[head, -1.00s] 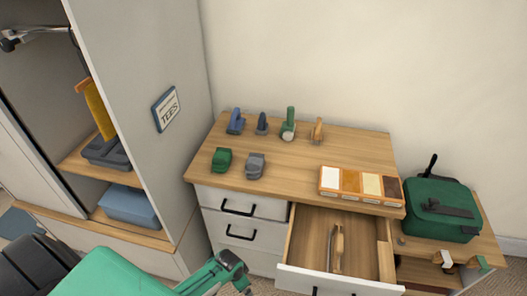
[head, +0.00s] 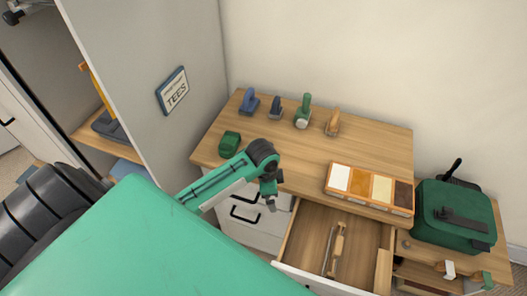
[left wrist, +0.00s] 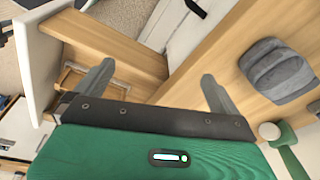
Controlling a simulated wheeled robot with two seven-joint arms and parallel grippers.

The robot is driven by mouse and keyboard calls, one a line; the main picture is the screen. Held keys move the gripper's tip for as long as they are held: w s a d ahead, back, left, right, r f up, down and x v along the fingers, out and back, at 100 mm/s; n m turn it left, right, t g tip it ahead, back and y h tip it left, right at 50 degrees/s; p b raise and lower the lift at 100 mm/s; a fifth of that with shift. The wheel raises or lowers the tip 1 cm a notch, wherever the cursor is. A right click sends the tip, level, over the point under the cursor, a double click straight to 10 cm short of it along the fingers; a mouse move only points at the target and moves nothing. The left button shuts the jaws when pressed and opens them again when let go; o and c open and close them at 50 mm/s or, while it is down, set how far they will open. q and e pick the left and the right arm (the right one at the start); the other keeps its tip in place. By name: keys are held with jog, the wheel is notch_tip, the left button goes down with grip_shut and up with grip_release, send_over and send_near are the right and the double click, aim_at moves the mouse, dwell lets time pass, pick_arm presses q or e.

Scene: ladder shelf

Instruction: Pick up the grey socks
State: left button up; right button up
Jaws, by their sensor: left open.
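The grey socks (left wrist: 278,70) are a folded grey bundle on the wooden dresser top (head: 305,155), at the right of the left wrist view. In the head view my left arm hides them. My left gripper (head: 270,198) is over the dresser's front edge, pointing down. In the left wrist view its two fingers (left wrist: 157,85) are spread apart with nothing between them, and the socks lie to the right of the right finger, apart from it. My right gripper is not in view.
A green bundle (head: 229,144) lies at the dresser's left. Several handled tools, including a green one (head: 303,111), stand behind. A sample box (head: 370,187) is at the right. An open drawer (head: 315,235) juts out in front. A cabinet wall (head: 150,60) stands left.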

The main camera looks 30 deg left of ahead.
pick_arm(q)
jog(key=shift+m+g+y, duration=0.3)
jog(key=shift+m+g, duration=0.1)
jog(key=shift+m, duration=0.5)
jog(key=w+a+r, duration=0.2)
jog(key=w, duration=0.1)
jog(key=w+a+r, duration=0.1)
jog(key=w+r, duration=0.1)
jog(key=shift+w+a, duration=0.2)
jog(key=shift+a, duration=0.05)
jog(key=w+a+r+m, duration=0.2)
jog(key=w+a+r, duration=0.4)
jog(key=a+r, duration=0.2)
jog(key=shift+g, duration=0.4)
notch_tip(320, 180, down, 8)
jog(key=p, duration=0.3)
jog(key=shift+w+d, duration=0.1)
jog(key=shift+d, duration=0.05)
jog(key=shift+f+p, duration=0.5)
jog(key=shift+f, duration=0.15)
notch_tip(320, 180, down, 3)
jog(key=shift+f+p, duration=0.15)
jog(key=shift+p, duration=0.5)
jog(key=shift+f, duration=0.4)
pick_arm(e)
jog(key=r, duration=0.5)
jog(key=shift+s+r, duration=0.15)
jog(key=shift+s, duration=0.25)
pick_arm(q)
jog(key=c, duration=0.6)
